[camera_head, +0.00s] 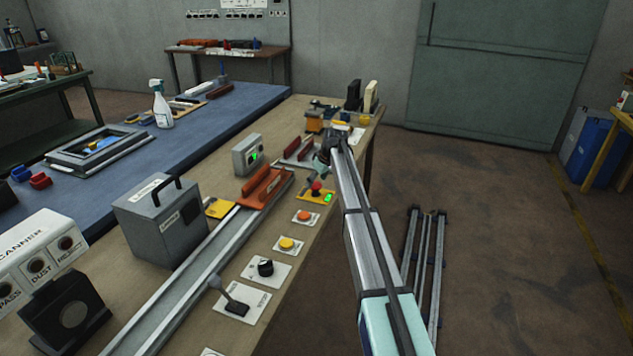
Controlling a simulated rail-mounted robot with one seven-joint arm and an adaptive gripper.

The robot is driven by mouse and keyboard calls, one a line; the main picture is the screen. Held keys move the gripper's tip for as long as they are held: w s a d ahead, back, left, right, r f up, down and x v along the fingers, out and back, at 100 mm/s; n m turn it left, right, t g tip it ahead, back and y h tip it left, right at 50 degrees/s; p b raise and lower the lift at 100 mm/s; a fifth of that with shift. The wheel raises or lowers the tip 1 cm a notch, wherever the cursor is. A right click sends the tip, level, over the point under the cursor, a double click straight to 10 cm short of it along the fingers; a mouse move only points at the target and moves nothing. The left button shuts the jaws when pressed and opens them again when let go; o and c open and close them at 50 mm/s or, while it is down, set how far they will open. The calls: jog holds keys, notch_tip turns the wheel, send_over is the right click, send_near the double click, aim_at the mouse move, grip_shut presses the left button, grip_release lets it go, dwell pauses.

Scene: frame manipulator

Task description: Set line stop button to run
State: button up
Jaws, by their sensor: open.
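A red mushroom button (316,187) sits on a yellow base (309,197) at the right side of the wooden bench. A lit green indicator (328,198) is on the right end of that base. I take this to be the line stop button; no label is readable. My gripper (321,170) is open and small in the view, just behind and above the red button. The picture does not show clearly whether it touches the button. My arm reaches in from the lower right, and its links hide part of the bench edge behind.
Nearer on the bench's right side are an orange button (303,217), a yellow button (288,244), a black knob (265,267) and a lever (232,303). A metal rail (200,270) with a red-brown fixture (265,188) runs to their left. A grey box (160,225) stands beyond it.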

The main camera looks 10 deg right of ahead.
jog(key=v, duration=1.1)
jog(key=shift+r, duration=0.4)
